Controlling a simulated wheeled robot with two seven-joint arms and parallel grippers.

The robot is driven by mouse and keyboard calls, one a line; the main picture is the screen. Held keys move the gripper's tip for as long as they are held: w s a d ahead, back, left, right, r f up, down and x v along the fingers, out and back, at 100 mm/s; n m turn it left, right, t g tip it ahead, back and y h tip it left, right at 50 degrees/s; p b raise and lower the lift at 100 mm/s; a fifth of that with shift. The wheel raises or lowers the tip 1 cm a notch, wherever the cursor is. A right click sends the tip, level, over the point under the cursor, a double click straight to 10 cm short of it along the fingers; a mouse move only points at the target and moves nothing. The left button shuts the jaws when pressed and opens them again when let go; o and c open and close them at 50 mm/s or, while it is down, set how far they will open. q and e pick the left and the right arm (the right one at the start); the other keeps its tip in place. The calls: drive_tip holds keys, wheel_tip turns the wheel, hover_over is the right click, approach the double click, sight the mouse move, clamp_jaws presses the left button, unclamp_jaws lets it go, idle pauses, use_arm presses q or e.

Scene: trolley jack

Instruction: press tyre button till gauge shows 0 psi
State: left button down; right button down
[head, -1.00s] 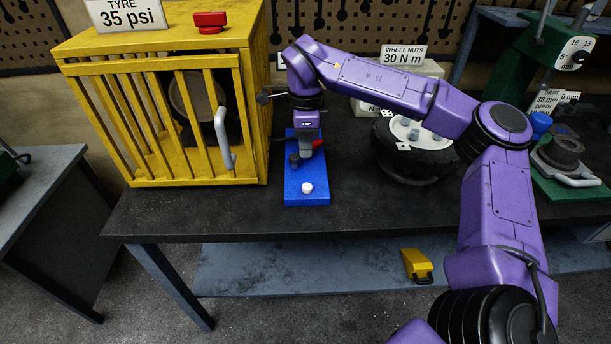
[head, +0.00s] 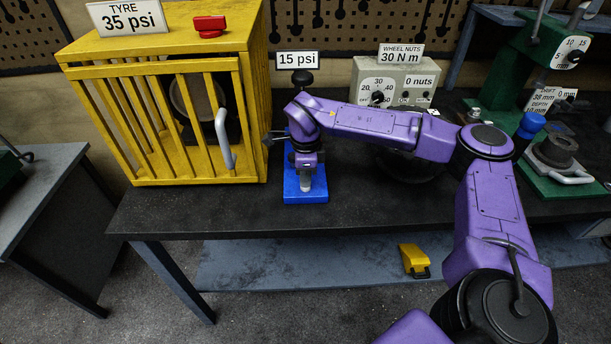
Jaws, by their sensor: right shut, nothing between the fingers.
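My right gripper (head: 306,184) is shut and points down over the front of the blue base (head: 291,193). Its fingertips are at the spot of the white button, which they hide; I cannot tell whether they touch it. A sign reading 15 psi (head: 298,59) stands behind, above a black knob-like part (head: 302,78). A yellow cage (head: 160,122) stands to the left, with a sign reading TYRE 35 psi (head: 126,18) on top. My left gripper is out of view.
A grey wheel-nut box (head: 412,85) reading 30 N m and 0 nuts stands behind my arm. A green press (head: 520,75) is at the right. A red knob (head: 210,25) sits on the cage. The bench front (head: 225,215) is clear.

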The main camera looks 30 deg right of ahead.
drive_tip(key=shift+f, duration=0.65)
drive_tip(key=shift+s+f+b, duration=0.2)
drive_tip(key=shift+b, duration=0.15)
drive_tip(key=shift+s+a, duration=0.1)
drive_tip(key=shift+s, duration=0.05)
drive_tip(key=shift+f, duration=0.15)
drive_tip(key=r+p, duration=0.3)
drive_tip(key=r, duration=0.1)
drive_tip(key=r+p, duration=0.2)
drive_tip(key=shift+w+p, duration=0.3)
drive_tip(key=shift+w, duration=0.05)
drive_tip(key=shift+r+b, duration=0.25)
drive_tip(key=shift+b, duration=0.9)
wheel_tip(320, 180, up, 9)
drive_tip(key=b, duration=0.1)
drive_tip(key=shift+f, duration=0.2)
